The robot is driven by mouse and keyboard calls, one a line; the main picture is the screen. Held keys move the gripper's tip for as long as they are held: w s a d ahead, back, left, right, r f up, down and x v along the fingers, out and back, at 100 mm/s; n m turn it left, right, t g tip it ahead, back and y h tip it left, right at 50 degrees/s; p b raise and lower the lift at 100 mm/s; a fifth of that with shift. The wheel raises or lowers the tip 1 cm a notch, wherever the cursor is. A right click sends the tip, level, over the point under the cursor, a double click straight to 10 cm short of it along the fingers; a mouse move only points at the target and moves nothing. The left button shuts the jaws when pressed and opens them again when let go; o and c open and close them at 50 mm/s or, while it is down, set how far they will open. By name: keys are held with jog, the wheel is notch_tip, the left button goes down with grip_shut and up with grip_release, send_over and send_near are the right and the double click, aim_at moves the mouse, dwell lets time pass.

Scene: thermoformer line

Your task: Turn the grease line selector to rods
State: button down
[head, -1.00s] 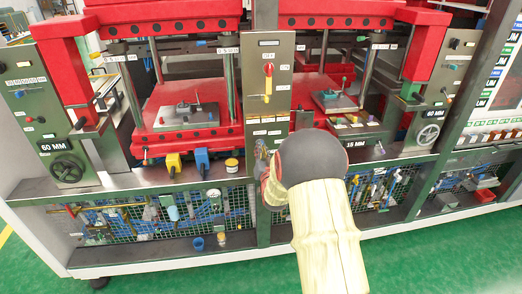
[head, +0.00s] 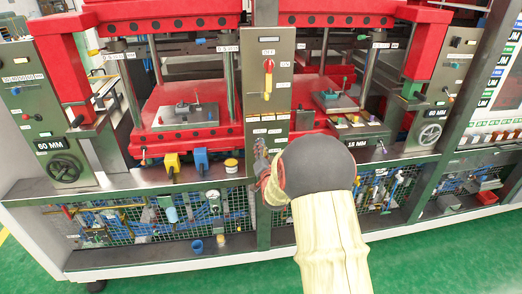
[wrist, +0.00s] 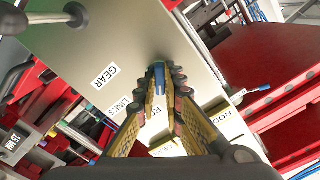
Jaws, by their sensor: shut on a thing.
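The grease line selector shows in the wrist view as a small blue handle (wrist: 158,78) in front of a grey-green panel. My gripper (wrist: 160,72) is shut on this handle, with its yellow-padded fingers on either side. Which label the handle points at I cannot tell. In the head view my gripper (head: 261,155) is at the lower part of the centre panel (head: 284,95); the handle is hidden there.
A red plate edge (wrist: 285,100) and a blue-tipped lever (wrist: 257,90) lie right of my fingers.

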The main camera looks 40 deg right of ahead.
jog(key=shift+f+m, duration=0.1)
jog(key=shift+m, duration=0.3)
jog(key=c, duration=1.8)
grip_release()
jog(key=shift+c, duration=0.2)
jog(key=v, duration=1.2)
